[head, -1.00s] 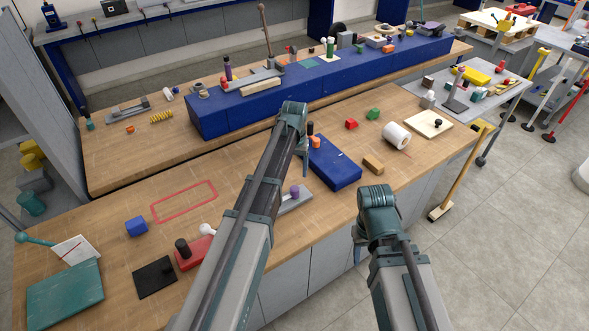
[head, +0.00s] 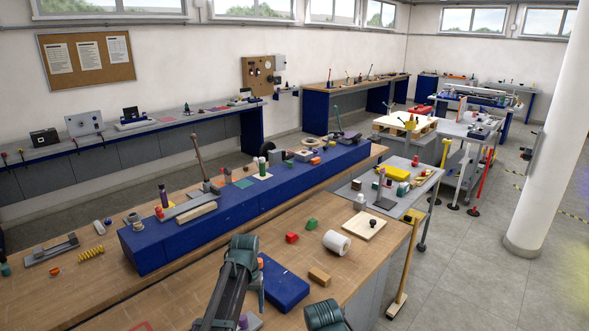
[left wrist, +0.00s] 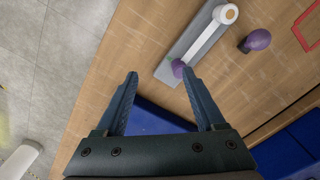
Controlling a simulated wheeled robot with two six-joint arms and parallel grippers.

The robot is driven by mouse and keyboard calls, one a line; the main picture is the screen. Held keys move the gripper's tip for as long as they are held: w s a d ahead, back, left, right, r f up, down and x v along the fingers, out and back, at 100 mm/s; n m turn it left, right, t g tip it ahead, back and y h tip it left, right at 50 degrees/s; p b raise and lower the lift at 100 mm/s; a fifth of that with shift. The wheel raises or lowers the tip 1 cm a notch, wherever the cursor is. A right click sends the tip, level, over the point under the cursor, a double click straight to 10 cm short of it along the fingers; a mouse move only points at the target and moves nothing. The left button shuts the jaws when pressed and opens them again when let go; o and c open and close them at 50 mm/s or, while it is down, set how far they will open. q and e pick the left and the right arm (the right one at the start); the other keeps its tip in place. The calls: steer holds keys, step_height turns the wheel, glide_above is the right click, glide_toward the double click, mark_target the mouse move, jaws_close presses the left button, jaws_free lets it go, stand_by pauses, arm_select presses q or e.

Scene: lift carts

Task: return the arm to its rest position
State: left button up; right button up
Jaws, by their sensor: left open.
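My left arm comes in from the bottom of the head view, its teal wrist housing at the top. In the left wrist view my left gripper (left wrist: 160,84) is open, with nothing between its two blue-grey fingers. It is above the wooden bench (left wrist: 125,45); the height cannot be told. A grey bar with a white round end (left wrist: 203,42) and a purple knob lies just ahead of the fingers, and a dark purple ball-like knob (left wrist: 258,40) is to its right. Of my right arm only a teal joint shows at the bottom edge; its gripper is out of view.
In the head view, a blue box (head: 284,286), a tan block (head: 319,276), a white roll (head: 337,242) and red and green blocks lie on the bench right of my left arm. A long blue raised shelf (head: 230,222) runs behind. Open floor (head: 455,280) is at right.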

arm_select(q)
steer(key=s+d+f+m+b, duration=0.1)
steer(key=s+d, duration=0.2)
steer(key=s, duration=0.4)
steer(key=s+d+f+m+b, duration=0.1)
steer(key=s+d, duration=0.3)
steer(key=s, duration=0.3)
steer(key=s+d+f+m+y, duration=0.1)
steer(key=s+d, duration=0.2)
steer(key=s, duration=0.4)
steer(key=shift+s+d+f+m+b, duration=0.15)
steer(key=shift+m+b, duration=0.25)
stand_by(1.2)
